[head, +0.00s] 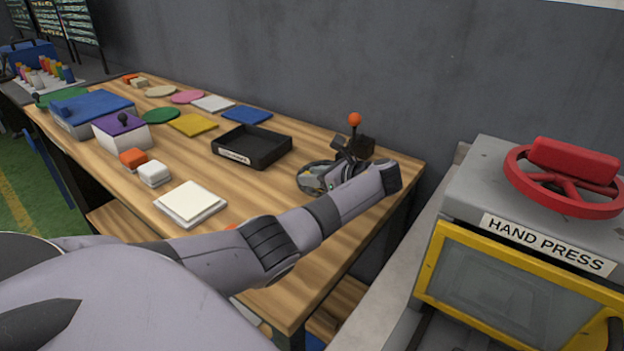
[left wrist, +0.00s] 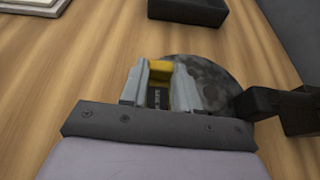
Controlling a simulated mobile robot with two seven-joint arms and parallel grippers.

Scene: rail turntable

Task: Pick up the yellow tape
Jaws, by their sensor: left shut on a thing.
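My left gripper (head: 328,177) is over the round dark turntable (head: 303,184) near the right end of the wooden table. In the left wrist view the gripper (left wrist: 160,76) is shut on the yellow tape (left wrist: 160,66), which shows between its two grey fingers. A dark lettered part shows below the yellow, between the fingers. The turntable (left wrist: 215,82) lies under and to the right of the fingers. I cannot tell whether the tape touches it. In the head view my gripper and wrist hide the tape. My right gripper is not in view.
A lever with an orange knob (head: 355,119) stands behind the turntable. A black tray (head: 251,158) and a white square pad (head: 190,204) lie to the left. A hand press (head: 545,243) with a red wheel stands at right.

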